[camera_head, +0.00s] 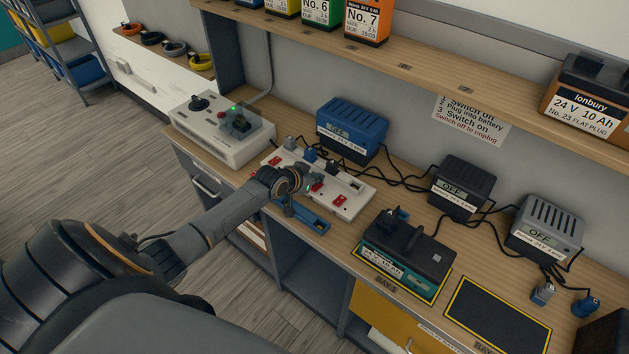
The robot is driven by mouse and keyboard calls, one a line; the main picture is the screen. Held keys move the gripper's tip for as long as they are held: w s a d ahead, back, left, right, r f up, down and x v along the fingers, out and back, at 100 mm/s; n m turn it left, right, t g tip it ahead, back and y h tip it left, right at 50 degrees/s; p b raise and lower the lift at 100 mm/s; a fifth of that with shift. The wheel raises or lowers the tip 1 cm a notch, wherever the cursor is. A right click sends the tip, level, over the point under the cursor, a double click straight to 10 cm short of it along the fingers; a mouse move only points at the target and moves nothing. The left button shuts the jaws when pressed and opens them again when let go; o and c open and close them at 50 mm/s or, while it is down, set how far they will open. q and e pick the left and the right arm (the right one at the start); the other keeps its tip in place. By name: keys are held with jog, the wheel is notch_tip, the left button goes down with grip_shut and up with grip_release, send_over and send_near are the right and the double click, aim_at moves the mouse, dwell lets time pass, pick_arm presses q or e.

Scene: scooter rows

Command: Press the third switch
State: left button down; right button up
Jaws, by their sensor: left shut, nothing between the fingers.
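A white power strip (355,206) lies on the wooden bench with red switches along its near side. One red switch (275,160) shows left of my gripper, and another red switch (317,187) shows just right of the fingers. A further red switch (340,199) is near the strip's right end. My wrist hides the part of the strip between the first two. My left gripper (308,184) is shut and empty, over the strip's middle, close to the switch on its right. I cannot tell whether it touches. My right gripper is out of view.
Plugs and black cables run behind the strip to a blue charger (352,130), a black charger (462,188) and a grey charger (545,228). A battery (405,255) sits in a bay at front. A grey control box (222,130) stands left; a blue tray (312,219) lies below the strip.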

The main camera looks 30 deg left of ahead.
pick_arm(q)
jog(key=shift+r, duration=0.1)
jog(key=r+p, duration=0.2)
jog(key=r, duration=0.1)
jog(key=r+p, duration=0.1)
jog(key=p, duration=0.1)
jog(key=shift+w+r, duration=0.15)
jog(key=shift+w, duration=0.2)
jog(key=w+r+b+v, duration=0.1)
jog(key=v, duration=0.8)
jog(key=shift+r, duration=0.45)
jog(key=shift+s+d, duration=0.1)
jog(key=shift+s, duration=0.05)
